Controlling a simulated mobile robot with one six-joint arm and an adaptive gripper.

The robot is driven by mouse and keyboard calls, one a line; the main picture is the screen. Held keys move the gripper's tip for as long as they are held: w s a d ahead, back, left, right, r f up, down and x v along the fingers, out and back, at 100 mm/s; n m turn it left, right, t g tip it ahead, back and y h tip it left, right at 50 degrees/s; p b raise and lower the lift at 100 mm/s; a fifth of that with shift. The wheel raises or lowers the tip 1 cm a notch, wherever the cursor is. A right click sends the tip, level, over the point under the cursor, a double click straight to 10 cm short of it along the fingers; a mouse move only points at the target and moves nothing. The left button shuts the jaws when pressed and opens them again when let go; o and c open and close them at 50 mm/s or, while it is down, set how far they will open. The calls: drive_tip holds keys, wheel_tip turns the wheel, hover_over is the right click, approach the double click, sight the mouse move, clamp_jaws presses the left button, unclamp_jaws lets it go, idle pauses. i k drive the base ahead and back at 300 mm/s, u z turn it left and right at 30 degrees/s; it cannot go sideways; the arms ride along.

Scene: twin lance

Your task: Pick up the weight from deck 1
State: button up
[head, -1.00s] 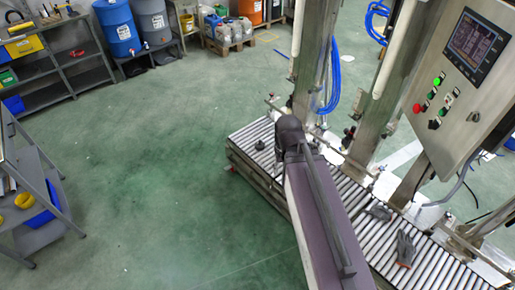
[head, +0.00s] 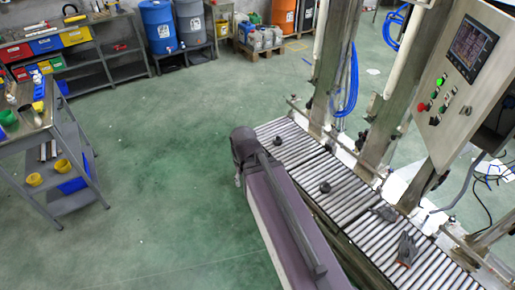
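A small dark knob-shaped object (head: 325,187), which may be the weight, sits on the roller conveyor (head: 345,215). A second small dark object (head: 278,141) sits near the conveyor's far end, and a similar one (head: 362,137) shows by the steel posts. I cannot tell which one is the weight or which part is deck 1. My purple-grey arm reaches up from the bottom along the conveyor's left side. Its far joint is left of the conveyor, over the green floor. My gripper is not visible, so its fingers and any hold are hidden.
Grey gloves (head: 405,248) lie on the near rollers. Steel posts (head: 333,65) and a control box (head: 465,65) stand on the right. A grey cart (head: 50,150) stands at left; shelves and drums (head: 158,28) stand behind. The green floor between is clear.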

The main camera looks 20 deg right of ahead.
sight(277, 141)
drive_tip(key=u, duration=0.5)
drive_tip(key=k, duration=0.95)
drive_tip(key=u, duration=0.7)
drive_tip(key=i, duration=2.4)
drive_tip(key=z, duration=0.3)
drive_tip(key=i, duration=1.55)
drive_tip(key=z, duration=0.25)
